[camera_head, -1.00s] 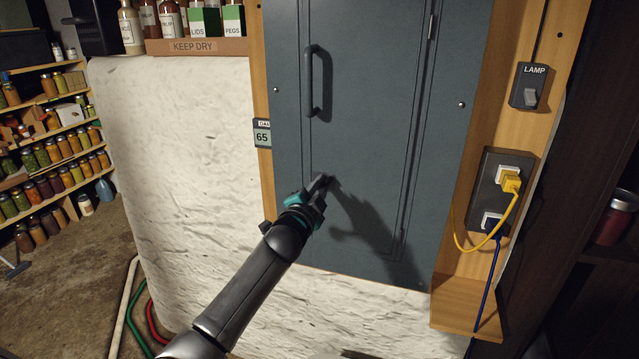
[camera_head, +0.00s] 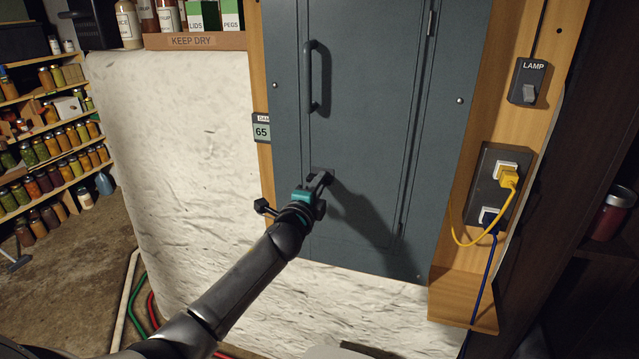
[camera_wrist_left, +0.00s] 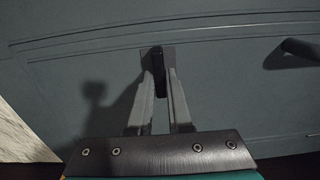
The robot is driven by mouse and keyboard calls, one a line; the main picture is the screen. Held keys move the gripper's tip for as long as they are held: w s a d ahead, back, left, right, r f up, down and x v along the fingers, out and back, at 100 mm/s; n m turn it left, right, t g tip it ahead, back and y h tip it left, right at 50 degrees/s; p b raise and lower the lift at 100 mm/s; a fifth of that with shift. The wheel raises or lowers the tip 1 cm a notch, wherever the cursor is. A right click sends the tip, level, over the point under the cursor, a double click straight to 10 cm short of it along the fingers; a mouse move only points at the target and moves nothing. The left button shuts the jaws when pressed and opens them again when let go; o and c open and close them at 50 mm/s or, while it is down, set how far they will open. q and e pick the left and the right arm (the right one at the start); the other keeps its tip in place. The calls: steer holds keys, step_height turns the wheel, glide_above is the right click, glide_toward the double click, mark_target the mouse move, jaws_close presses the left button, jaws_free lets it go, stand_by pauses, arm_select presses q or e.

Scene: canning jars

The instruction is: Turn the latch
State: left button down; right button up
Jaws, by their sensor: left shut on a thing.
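A grey-blue metal cabinet door (camera_head: 370,130) fills the middle of the head view. Low on its left side is a small dark latch on a square plate, mostly hidden behind my gripper in the head view. In the left wrist view the black latch (camera_wrist_left: 157,62) points toward me between my fingers. My left gripper (camera_head: 320,180) reaches the door from lower left, and its two fingers (camera_wrist_left: 160,90) are shut on the latch, one on each side. The door is closed. My right gripper is not in view.
A vertical door handle (camera_head: 310,78) is above the latch. On the wooden frame at right are a lamp switch (camera_head: 528,94) and an outlet plate (camera_head: 486,185) with yellow and blue cords. A jar shelf (camera_head: 195,40) is upper left. White rough wall lies left of the door.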

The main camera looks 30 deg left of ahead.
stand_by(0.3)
arm_select(q)
steer(key=c, duration=0.8)
jaws_free()
steer(key=shift+c, duration=0.2)
steer(key=shift+s, duration=0.1)
steer(key=b+v, duration=0.1)
steer(key=v, duration=1.4)
steer(key=shift+a, duration=0.1)
